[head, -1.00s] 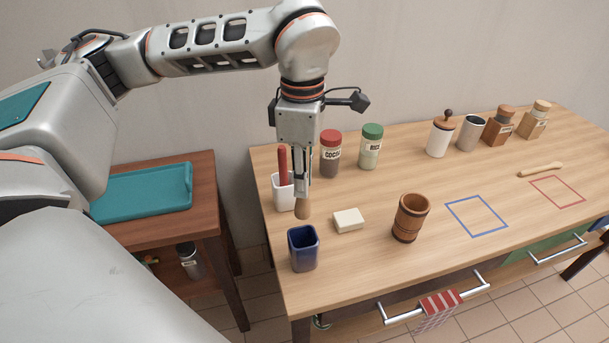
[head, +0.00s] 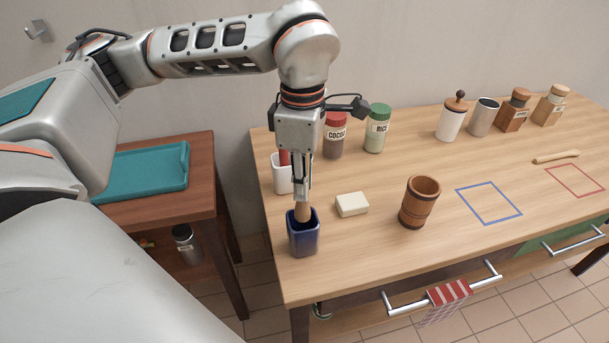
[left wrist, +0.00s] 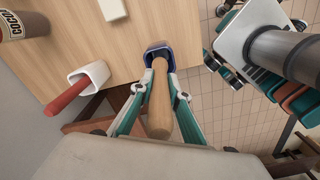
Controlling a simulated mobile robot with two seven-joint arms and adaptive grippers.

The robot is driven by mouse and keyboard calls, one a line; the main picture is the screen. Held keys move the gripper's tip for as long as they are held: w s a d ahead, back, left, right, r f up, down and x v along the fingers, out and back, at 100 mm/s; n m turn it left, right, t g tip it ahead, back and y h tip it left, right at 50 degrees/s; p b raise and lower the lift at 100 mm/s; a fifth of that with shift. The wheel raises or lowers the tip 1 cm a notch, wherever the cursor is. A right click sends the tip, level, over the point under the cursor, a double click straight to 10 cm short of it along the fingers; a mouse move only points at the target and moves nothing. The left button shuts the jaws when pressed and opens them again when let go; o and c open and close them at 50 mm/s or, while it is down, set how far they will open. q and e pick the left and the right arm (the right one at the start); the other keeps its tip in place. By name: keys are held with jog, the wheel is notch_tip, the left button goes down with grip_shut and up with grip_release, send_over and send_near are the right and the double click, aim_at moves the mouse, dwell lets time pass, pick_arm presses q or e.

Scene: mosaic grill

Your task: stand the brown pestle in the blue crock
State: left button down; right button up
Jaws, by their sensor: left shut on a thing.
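The blue crock (head: 303,241) stands upright near the table's front left corner; its rim also shows in the left wrist view (left wrist: 158,47). My left gripper (head: 302,196) is directly above the crock, shut on the brown pestle (head: 303,212). The pestle points down, and its lower end is inside the crock's mouth. In the left wrist view the pestle (left wrist: 159,105) lies between the two fingers and reaches into the crock. Whether its tip touches the bottom is hidden. My right gripper is not in view.
A white crock (head: 282,176) with a red-handled thing stands just behind. A pale block (head: 352,204) and a wooden mug (head: 419,203) are to the right. Jars labelled COCOA (head: 335,136) and RICE (head: 376,130) stand at the back. A teal tray (head: 150,172) lies on the side table.

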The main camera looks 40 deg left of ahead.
aim_at(303, 203)
pick_arm(q)
notch_tip(303, 203, down, 2)
jog(key=shift+f+b, duration=0.15)
jog(key=shift+b, duration=0.2)
jog(key=shift+f+b, duration=0.35)
jog(key=shift+f, duration=0.5)
jog(key=shift+f+b, duration=0.3)
jog(key=shift+f, duration=0.65)
jog(key=c, duration=1.8)
grip_release()
jog(key=shift+c, duration=0.2)
jog(key=shift+r, duration=0.1)
notch_tip(303, 203, up, 12)
